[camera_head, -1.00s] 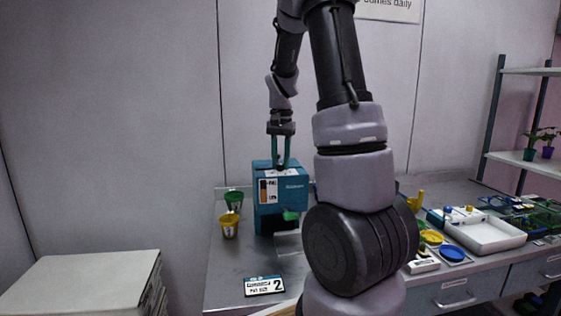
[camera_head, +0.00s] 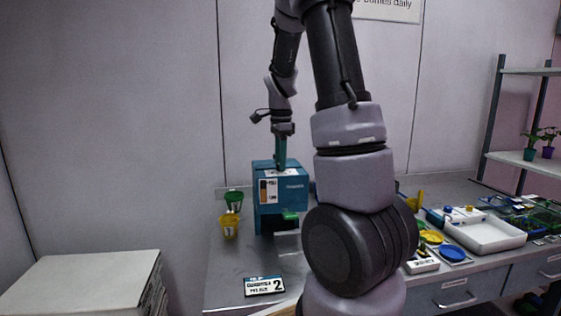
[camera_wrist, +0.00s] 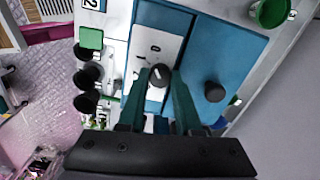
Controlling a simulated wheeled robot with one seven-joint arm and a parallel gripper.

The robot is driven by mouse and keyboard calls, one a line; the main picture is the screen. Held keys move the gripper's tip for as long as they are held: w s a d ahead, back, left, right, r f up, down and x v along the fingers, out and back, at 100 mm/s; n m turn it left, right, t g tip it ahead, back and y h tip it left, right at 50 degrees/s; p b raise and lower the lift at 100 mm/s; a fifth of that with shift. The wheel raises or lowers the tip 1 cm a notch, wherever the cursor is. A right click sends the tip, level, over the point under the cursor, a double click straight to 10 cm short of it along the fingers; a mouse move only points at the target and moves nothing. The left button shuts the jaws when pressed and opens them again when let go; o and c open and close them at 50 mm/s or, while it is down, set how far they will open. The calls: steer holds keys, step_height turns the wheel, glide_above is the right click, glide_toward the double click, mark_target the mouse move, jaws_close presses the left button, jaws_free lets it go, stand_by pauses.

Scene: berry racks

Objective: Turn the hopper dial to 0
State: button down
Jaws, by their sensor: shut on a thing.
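The blue hopper (camera_head: 295,196) stands on the grey bench in the head view, with a white plate on its top. In the wrist view its blue top (camera_wrist: 215,55) and the white dial plate (camera_wrist: 152,47) with small figures are close up. The black dial (camera_wrist: 159,75) carries a pale pointer mark, which aims roughly toward the figures at the upper edge; the exact figure is hard to read. My gripper (camera_wrist: 157,80) is shut on the dial, one green finger on each side. In the head view my gripper (camera_head: 281,166) points straight down onto the hopper top.
A second black knob (camera_wrist: 214,92) sits on the blue top, right of the fingers. Green (camera_head: 234,201) and yellow (camera_head: 229,226) cups stand left of the hopper. A white tray (camera_head: 485,236) is at right.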

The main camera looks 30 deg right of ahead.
steer(key=shift+m, duration=1.1)
steer(key=c, duration=0.6)
jaws_free()
step_height(320, 180, up, 11)
steer(key=shift+s+f, duration=0.1)
steer(key=shift+s, duration=0.05)
